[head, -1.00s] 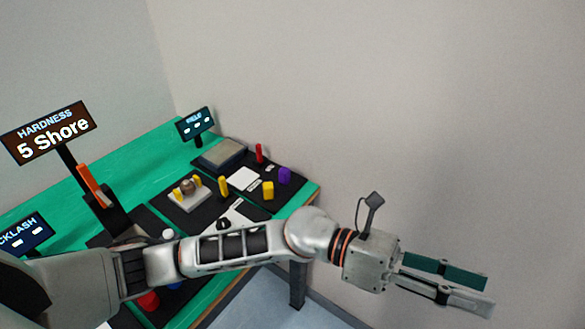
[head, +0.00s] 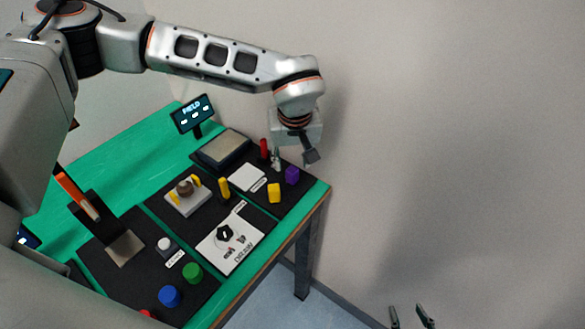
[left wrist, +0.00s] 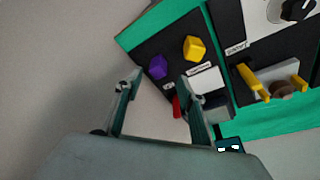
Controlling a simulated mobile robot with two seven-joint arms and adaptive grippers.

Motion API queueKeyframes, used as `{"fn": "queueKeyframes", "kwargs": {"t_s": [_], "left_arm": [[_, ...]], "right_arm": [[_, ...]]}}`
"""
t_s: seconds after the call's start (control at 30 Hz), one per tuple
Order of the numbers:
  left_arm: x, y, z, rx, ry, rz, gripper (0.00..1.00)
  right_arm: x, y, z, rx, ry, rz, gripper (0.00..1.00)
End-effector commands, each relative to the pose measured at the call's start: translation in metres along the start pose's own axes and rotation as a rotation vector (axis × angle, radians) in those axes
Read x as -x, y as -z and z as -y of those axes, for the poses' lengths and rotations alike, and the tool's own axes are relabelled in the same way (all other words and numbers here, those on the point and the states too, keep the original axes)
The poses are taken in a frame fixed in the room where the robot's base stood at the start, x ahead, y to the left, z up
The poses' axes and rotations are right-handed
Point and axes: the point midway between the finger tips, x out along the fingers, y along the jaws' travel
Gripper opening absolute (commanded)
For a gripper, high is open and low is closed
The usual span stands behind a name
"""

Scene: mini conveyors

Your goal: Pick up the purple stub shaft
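The purple stub shaft (head: 292,175) is a short, chunky piece standing on a black mat near the table's right end. It also shows in the left wrist view (left wrist: 157,66), ahead of the fingertips.
A yellow piece (head: 274,193), a red piece (head: 264,148) and a white card (head: 247,177) are close to the purple one. A grey tray (head: 222,149) and the FIELD display (head: 193,115) stand behind. A wall is close on the right.

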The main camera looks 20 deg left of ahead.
Motion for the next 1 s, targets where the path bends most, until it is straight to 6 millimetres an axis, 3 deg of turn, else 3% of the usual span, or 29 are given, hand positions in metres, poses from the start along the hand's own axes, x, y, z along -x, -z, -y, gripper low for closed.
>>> {"fn": "queueKeyframes", "kwargs": {"t_s": [0.37,0.7,1.0], "left_arm": [[-0.03,0.006,0.002,-0.004,0.011,-0.017,0.4],[-0.073,0.005,-0.002,-0.004,0.009,-0.017,0.4],[-0.076,0.005,-0.002,-0.004,0.008,-0.018,0.37]], "right_arm": [[0.002,0.002,0.0,0.0,0.0,0.002,0.4],[0.006,0.007,-0.001,0.0,0.0,0.001,0.4],[0.006,0.007,-0.001,0.0,0.0,0.001,0.4]]}}
